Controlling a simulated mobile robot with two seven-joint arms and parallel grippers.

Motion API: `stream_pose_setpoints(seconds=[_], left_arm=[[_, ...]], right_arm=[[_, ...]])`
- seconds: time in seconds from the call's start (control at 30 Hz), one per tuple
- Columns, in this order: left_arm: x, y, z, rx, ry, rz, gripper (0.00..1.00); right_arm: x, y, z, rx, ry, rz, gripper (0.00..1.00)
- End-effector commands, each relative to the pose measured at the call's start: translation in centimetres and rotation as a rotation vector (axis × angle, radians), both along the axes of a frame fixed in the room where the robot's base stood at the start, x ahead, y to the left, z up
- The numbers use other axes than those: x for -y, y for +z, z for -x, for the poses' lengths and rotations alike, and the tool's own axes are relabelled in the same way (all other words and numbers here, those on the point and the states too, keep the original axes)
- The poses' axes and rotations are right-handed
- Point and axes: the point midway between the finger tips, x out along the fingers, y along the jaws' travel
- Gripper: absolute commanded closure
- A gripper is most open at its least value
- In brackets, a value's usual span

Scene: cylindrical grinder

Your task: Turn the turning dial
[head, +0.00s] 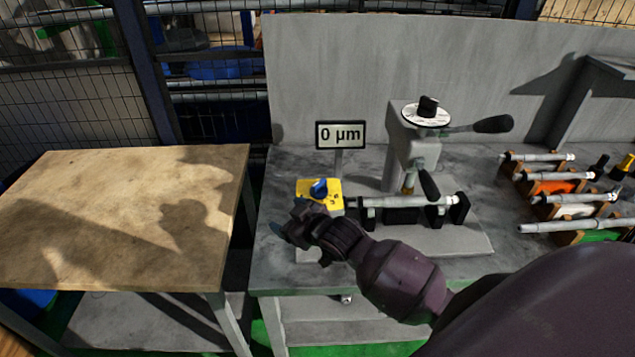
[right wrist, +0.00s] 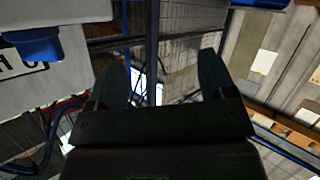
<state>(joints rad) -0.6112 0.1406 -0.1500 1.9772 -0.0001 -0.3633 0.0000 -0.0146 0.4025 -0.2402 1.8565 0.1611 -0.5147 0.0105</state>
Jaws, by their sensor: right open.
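On the grinder's top is a round white dial plate (head: 440,119) with a black knob (head: 428,106). A yellow box (head: 334,202) with a blue rotary knob (head: 319,187) stands at the left end of the grinder. I cannot tell from the pictures alone which of the two is the turning dial. My right gripper (head: 287,224) is just in front and left of the yellow box, apart from the blue knob as far as I can see. In the right wrist view my gripper (right wrist: 163,78) is open, with nothing between its fingers. My left gripper is not in view.
A display (head: 340,135) reads 0 µm. Black-handled levers (head: 492,124) stick out from the grinder. A shaft (head: 405,201) lies across its front. Several shafts rest on holders at right (head: 560,183). A bare wooden table (head: 110,200) stands left, across a gap.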

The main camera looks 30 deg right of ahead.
Motion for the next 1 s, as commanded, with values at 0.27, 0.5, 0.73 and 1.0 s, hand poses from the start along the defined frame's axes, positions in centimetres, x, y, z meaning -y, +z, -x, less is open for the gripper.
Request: stream_pose_setpoints(seconds=[0.27, 0.5, 0.73, 1.0], left_arm=[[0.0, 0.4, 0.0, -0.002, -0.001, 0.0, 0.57], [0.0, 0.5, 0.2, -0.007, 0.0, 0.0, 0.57], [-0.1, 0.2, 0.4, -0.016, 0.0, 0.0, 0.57], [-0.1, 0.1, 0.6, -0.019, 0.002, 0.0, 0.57]], right_arm=[[1.5, 6.6, -9.1, -0.123, 0.043, 0.085, 0.23], [6.4, 10.7, -13.4, -0.455, -0.034, 0.141, 0.23], [11.1, 11.1, -10.9, -0.89, -0.135, 0.135, 0.23], [12.6, 10.2, -6.9, -1.191, -0.174, 0.127, 0.23]])
